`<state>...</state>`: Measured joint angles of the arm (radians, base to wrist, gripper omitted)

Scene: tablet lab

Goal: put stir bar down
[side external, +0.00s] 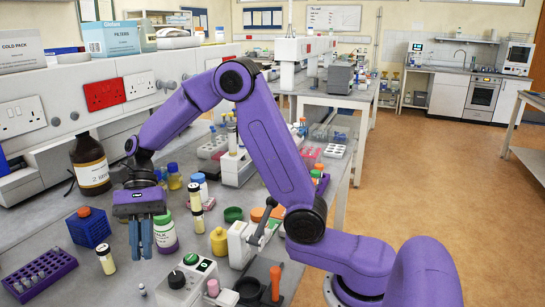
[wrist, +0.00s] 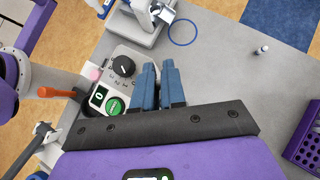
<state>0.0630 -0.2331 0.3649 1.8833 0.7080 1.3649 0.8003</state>
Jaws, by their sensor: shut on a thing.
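My gripper (side external: 141,238) points down above the grey bench, with its blue fingers close together. In the wrist view, my gripper (wrist: 159,72) has its fingertips beside a white device with a black knob (wrist: 123,66) and a green button. That device also shows in the side view (side external: 188,281), to the right of and nearer than my gripper.
A small whitish piece (wrist: 262,50) lies on bare bench; a purple rack (side external: 40,276) stands front left. A blue ring (wrist: 183,32) lies beyond the fingertips.

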